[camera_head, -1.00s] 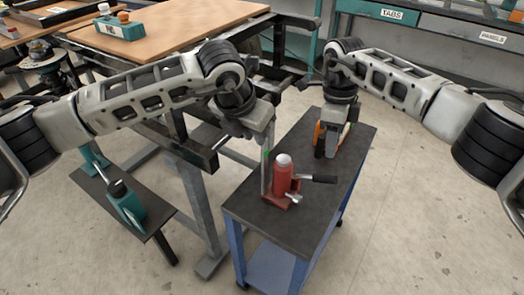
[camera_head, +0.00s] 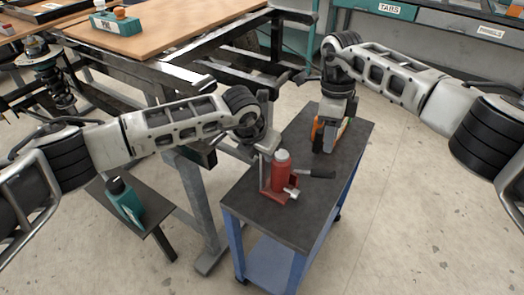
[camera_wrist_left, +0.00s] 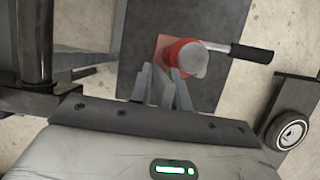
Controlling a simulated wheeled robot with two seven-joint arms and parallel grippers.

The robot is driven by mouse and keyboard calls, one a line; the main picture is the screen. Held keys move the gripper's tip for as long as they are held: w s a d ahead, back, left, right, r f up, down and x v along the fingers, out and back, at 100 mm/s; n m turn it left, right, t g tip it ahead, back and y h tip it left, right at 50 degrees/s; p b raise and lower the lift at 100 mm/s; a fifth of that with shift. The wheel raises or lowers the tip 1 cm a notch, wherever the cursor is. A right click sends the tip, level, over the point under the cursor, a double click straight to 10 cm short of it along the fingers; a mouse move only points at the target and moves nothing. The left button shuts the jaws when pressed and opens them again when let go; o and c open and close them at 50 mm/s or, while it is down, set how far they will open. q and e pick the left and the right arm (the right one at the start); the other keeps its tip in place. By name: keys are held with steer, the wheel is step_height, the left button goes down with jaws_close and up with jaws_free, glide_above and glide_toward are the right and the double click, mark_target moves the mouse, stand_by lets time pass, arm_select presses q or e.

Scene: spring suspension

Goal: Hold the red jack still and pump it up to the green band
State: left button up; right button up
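The red jack (camera_head: 282,172) stands upright on the dark top of the blue cart, with a pale cap and a black-gripped handle (camera_head: 318,172) pointing right. It also shows in the left wrist view (camera_wrist_left: 184,52), its handle reaching right. My left gripper (camera_head: 267,168) is low at the jack's left side. In the left wrist view its two fingers (camera_wrist_left: 164,74) stand apart, the right one overlapping the jack's body; contact cannot be told. The green band is hidden now. My right gripper (camera_head: 328,143) points down over the far part of the cart, in front of an orange object (camera_head: 318,128); its finger gap is unclear.
The blue cart's dark top (camera_head: 300,215) is clear in front of the jack. A workbench with a metal frame (camera_head: 190,75) stands behind left. A spring assembly (camera_head: 55,80) is at far left.

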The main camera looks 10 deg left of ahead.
arm_select(q)
jaws_close()
stand_by(2.3)
